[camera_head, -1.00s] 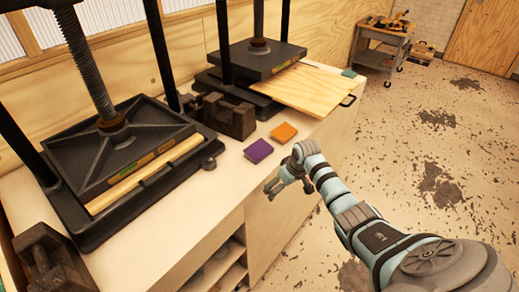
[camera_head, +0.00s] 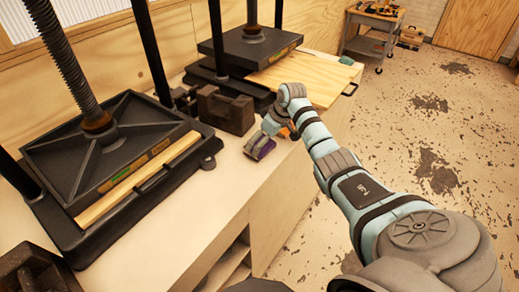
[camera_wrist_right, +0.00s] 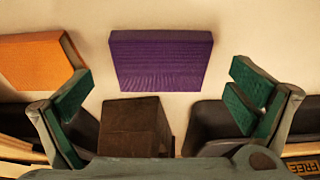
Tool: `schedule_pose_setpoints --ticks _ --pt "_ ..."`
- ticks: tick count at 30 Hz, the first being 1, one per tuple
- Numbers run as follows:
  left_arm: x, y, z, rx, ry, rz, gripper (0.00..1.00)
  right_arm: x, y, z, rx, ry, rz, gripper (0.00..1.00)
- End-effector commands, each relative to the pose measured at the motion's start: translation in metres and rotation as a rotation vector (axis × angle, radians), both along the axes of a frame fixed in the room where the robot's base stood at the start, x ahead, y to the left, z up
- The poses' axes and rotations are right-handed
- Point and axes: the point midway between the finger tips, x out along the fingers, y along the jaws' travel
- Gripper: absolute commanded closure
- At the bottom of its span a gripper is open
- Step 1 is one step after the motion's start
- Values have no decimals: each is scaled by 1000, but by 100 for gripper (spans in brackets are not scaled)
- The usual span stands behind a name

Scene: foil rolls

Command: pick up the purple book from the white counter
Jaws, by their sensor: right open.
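The purple book (camera_head: 267,149) lies on the white counter (camera_head: 214,190), near its front edge. In the head view my right gripper hides most of it. In the right wrist view the whole purple book (camera_wrist_right: 160,58) shows, centred just beyond the gap between my fingers. My right gripper (camera_head: 258,146) is open and empty, close over the book. Its green-padded fingers stand wide apart on either side in the right wrist view (camera_wrist_right: 162,96); I see no contact with the book. My left gripper is not in view.
An orange book (camera_wrist_right: 36,62) lies beside the purple one, partly hidden in the head view (camera_head: 293,131). A dark metal block (camera_head: 228,112) stands behind the books. Black presses stand at left (camera_head: 105,150) and back (camera_head: 253,52). A wooden board (camera_head: 305,80) lies at the back right.

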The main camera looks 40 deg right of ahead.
Motion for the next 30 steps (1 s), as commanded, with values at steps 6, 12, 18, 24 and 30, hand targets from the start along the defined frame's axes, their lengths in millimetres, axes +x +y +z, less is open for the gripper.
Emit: schedule_pose_setpoints --ticks 6,12,18,24,30 --pt "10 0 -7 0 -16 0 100 9 3 -24 0 0 2 0" --pt "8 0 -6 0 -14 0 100 9 3 -23 -1 0 2 10" --pt "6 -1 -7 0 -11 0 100 9 3 -23 0 0 2 42" --pt "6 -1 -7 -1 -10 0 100 9 3 -23 0 0 2 48" --pt "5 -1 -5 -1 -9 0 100 10 3 -15 1 -2 2 48"
